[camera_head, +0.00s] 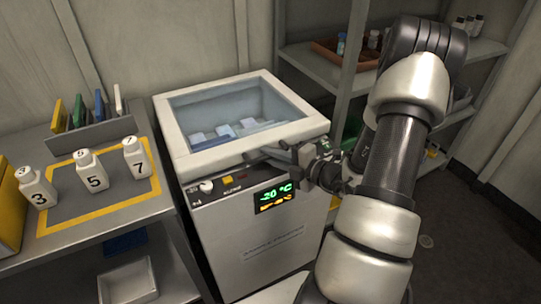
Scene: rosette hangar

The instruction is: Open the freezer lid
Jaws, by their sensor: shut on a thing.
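The freezer (265,255) is a white chest with a control panel and a green display reading about -20 °C. Its lid (172,125) is a white frame around a clear pane, lying over the top of the chest. Pale packets show through the pane. My gripper (262,156) is at the front edge of the lid, right of its middle, above the display. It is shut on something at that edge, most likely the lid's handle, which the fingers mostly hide. My arm comes in from the right.
A table on the left holds numbered white bottles 3 (38,188), 5 (92,172) and 7 (136,158), and a rack (92,135) of coloured folders. Metal shelves (310,62) with a brown tray (345,52) stand behind my arm. Dark floor is clear at right.

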